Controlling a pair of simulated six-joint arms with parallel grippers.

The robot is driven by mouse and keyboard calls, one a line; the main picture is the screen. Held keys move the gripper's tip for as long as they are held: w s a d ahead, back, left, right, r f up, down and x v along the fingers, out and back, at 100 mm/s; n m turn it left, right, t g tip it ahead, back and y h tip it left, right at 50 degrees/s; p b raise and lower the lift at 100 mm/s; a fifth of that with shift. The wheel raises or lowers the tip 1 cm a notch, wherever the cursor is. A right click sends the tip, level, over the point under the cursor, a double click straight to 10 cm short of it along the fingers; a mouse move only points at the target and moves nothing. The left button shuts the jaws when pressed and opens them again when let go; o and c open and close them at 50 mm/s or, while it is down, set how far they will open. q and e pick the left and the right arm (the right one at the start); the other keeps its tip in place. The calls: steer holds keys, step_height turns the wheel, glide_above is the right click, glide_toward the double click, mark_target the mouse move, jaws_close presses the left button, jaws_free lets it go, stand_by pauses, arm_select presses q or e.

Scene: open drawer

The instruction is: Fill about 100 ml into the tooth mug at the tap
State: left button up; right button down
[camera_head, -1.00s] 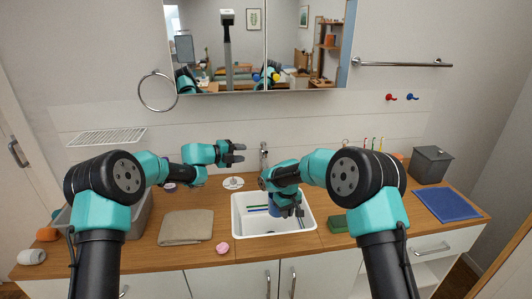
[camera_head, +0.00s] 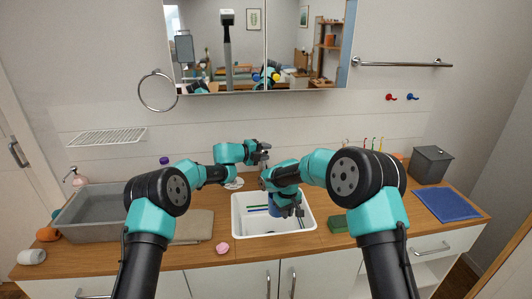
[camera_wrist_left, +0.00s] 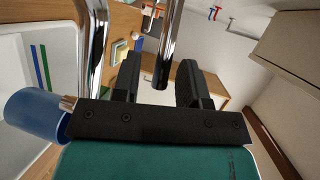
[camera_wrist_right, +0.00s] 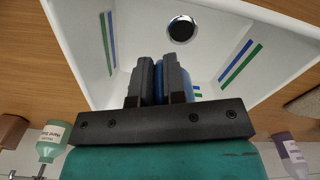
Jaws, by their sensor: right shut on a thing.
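The blue tooth mug (camera_head: 274,207) is held low over the white sink (camera_head: 238,226) by my right gripper (camera_head: 291,209). In the right wrist view the fingers are closed on the blue mug (camera_wrist_right: 158,82). My left gripper (camera_head: 264,150) is at the tap behind the sink. In the left wrist view its fingers (camera_wrist_left: 159,82) are apart, with a chrome rod of the tap (camera_wrist_left: 163,45) between them; contact cannot be told. The mug (camera_wrist_left: 32,114) shows beside the tap's thicker chrome pipe (camera_wrist_left: 93,55). I see no water stream; the mug's inside is hidden.
Blue and green strips (camera_head: 258,208) mark the sink, and its drain (camera_wrist_right: 182,28) is clear. A beige towel (camera_head: 194,228), pink item (camera_head: 222,248) and grey tub (camera_head: 88,212) are left. A green block (camera_head: 338,224), blue cloth (camera_head: 447,204) and grey bin (camera_head: 431,165) are right.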

arm_select(q)
steer(key=shift+w+d, duration=0.1)
steer(key=shift+d, duration=0.15)
steer(key=shift+c, duration=0.5)
jaws_close()
